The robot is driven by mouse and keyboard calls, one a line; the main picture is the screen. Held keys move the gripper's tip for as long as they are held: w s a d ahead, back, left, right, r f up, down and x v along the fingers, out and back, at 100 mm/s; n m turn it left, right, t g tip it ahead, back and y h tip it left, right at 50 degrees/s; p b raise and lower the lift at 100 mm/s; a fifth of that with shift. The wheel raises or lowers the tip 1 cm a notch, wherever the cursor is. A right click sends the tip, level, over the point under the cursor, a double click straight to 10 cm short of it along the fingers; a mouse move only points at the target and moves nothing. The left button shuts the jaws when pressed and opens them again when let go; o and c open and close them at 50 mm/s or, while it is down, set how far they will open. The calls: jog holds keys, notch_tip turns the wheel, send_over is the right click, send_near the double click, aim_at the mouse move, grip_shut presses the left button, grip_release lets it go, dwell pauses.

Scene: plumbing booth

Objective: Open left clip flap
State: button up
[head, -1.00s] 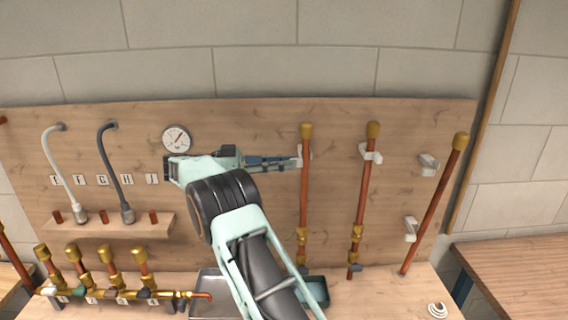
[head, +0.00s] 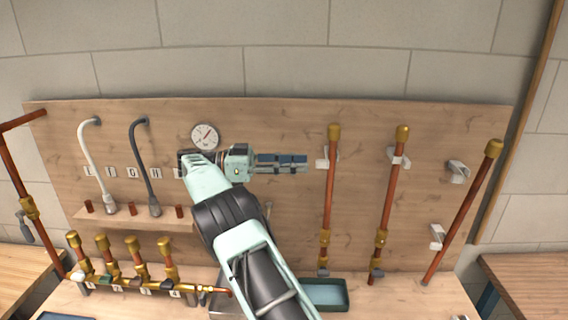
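The left clip (head: 321,163) is a small white clip at the upper part of the left copper pipe (head: 329,200). A white piece of it sticks out on the pipe's left side; the rest is partly behind the pipe, and I cannot tell the flap's exact position. My gripper (head: 306,163) points right toward this clip, at about its height. Its fingertips, with dark blue pads, end a little left of the clip with a narrow gap in the picture. I see no object between the fingers. They are seen from the side, so their opening is unclear.
A middle pipe (head: 391,195) sits in a white clip (head: 399,158). A tilted right pipe (head: 464,210) stands beside two white clips. A pressure gauge (head: 205,136) is on the board behind my arm. Hoses and brass valves are at left. A teal tray (head: 325,294) lies below.

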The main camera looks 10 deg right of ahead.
jog(key=shift+v, duration=1.8)
jog(key=shift+r, duration=0.1)
